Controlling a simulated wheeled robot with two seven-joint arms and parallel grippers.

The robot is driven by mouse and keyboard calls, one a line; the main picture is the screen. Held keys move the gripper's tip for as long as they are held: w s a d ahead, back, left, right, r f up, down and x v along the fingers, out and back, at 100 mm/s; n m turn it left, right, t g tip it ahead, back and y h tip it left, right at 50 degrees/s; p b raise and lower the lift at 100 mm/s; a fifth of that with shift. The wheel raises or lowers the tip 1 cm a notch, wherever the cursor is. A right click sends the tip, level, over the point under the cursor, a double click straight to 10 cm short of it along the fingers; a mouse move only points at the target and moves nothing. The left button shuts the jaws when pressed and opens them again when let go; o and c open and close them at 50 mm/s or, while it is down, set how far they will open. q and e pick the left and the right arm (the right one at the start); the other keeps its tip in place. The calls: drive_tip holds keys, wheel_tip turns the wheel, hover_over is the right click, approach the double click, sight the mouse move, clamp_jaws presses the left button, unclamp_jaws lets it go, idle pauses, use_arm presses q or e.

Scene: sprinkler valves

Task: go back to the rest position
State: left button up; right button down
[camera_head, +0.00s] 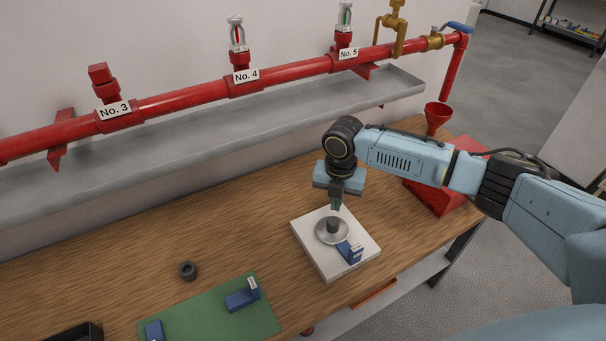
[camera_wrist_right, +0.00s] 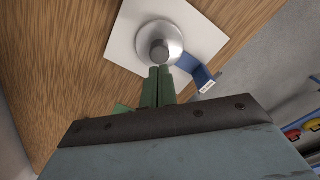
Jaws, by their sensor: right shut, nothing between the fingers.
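My right gripper (camera_head: 336,204) is shut and empty, pointing down just above a white square plate (camera_head: 357,262). On the plate is a round silver disc (camera_head: 321,232) with a dark grey cylinder (camera_head: 333,225) standing on its middle. A blue block with a white label (camera_head: 350,252) sits at the disc's edge. In the right wrist view the closed green fingertips (camera_wrist_right: 158,82) lie close to the cylinder (camera_wrist_right: 159,50); whether they touch it I cannot tell. My left gripper is not in view.
A red pipe (camera_head: 190,97) with labelled fittings runs along the wall above a grey trough (camera_head: 230,125).

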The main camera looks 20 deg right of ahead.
drive_tip(key=s+a+f+m+t+y, duration=0.2)
drive_tip(key=s+a+f+m+y, duration=0.15)
drive_tip(key=s+a+m, duration=0.9)
drive_tip(key=s+d+r+m+t+h, duration=0.1)
drive_tip(key=s+d+r+m+h, duration=0.15)
drive_tip(key=s+m, duration=0.45)
drive_tip(key=s+d+r+m+t+h, duration=0.1)
drive_tip(key=s+d+m, duration=0.2)
drive_tip(key=s+m, duration=0.4)
wheel_tip(320, 180, down, 27)
drive_tip(key=g+b, duration=0.2)
drive_tip(key=b, duration=0.1)
drive_tip(key=s+d+f+g+b, duration=0.1)
drive_tip(key=s+d+f+b, duration=0.1)
drive_tip(key=s+f, duration=1.6)
drive_tip(key=shift+d+f+n+b, duration=0.35)
drive_tip(key=shift+f+n+b, duration=0.15)
drive_tip(key=shift+f, duration=0.25)
